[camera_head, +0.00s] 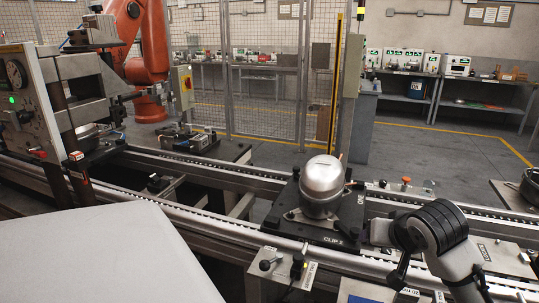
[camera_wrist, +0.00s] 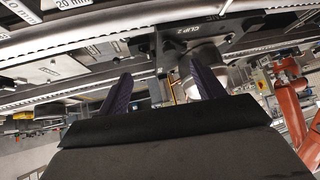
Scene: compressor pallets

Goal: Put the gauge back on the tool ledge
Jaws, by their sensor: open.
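My gripper (camera_wrist: 160,82) shows in the wrist view with two dark, ridged fingers spread wide and nothing between them. I cannot pick out the loose gauge with certainty in either view. A label reading 20 mm (camera_wrist: 72,3) lies at the wrist view's top left; I cannot tell whether its surface is the tool ledge.
A silver domed compressor (camera_head: 323,180) sits on a black pallet (camera_head: 336,236) on the conveyor. A lever box (camera_head: 272,262) stands in front. A press with a dial (camera_head: 15,72) is at left, an orange robot (camera_head: 143,45) behind. A pale grey surface (camera_head: 110,255) fills the lower left.

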